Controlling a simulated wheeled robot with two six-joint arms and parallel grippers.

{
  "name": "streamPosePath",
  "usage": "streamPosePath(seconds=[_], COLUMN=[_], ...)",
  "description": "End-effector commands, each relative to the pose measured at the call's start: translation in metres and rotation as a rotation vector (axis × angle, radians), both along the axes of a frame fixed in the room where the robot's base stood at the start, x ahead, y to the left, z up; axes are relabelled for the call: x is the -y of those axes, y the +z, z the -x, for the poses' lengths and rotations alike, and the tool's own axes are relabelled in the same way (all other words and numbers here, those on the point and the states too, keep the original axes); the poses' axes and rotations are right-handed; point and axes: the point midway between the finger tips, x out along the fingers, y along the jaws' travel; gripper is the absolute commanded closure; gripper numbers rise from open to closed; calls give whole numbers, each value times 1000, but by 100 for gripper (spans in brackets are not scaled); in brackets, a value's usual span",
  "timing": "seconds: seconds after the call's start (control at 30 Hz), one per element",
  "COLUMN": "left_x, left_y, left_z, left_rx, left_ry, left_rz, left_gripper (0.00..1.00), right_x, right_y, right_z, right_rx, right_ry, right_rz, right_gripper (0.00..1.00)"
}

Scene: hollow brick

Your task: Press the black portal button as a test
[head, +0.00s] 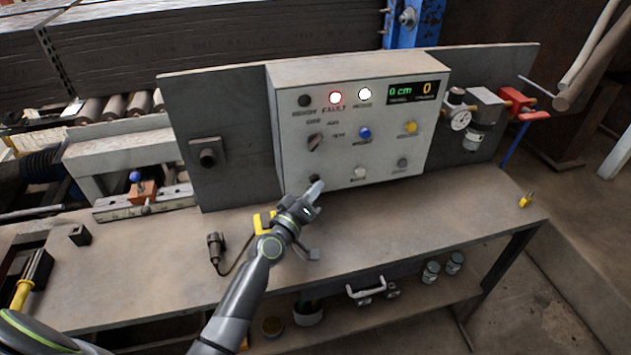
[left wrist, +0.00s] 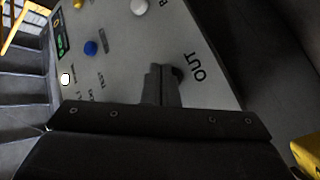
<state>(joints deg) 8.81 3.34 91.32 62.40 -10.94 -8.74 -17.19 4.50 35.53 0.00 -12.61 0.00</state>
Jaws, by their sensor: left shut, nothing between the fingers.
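The control box (head: 350,140) stands at the back of the workbench, its grey face carrying lamps and buttons. A black button (head: 313,179) is low on the left of that face, partly hidden by my left gripper (head: 316,188). In the left wrist view the black button (left wrist: 179,74) shows beside the lettering "OUT", just right of the fingertips (left wrist: 160,70). My left gripper is shut and empty, its tips pointing at the box face close to the button. I cannot tell whether they touch it. My right gripper is not in view.
A white button (head: 360,173), a grey button (head: 402,163), a blue button (head: 365,133), a yellow button (head: 410,127) and a rotary switch (head: 316,141) are nearby. The display (head: 415,92) reads "0 cm". A corded black device (head: 216,252) lies on the bench.

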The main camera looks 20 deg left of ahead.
Motion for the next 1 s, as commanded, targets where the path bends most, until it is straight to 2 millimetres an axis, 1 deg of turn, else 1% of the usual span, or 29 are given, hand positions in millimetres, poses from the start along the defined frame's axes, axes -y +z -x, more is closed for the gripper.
streamPosePath(seconds=[1.0], left_x=[-5], left_y=[0], left_z=[-7], left_rx=[0], left_ry=[0], left_rz=[-2], left_gripper=[100], right_x=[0], right_y=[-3], right_z=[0], right_rx=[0], right_ry=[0], right_rz=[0], right_gripper=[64])
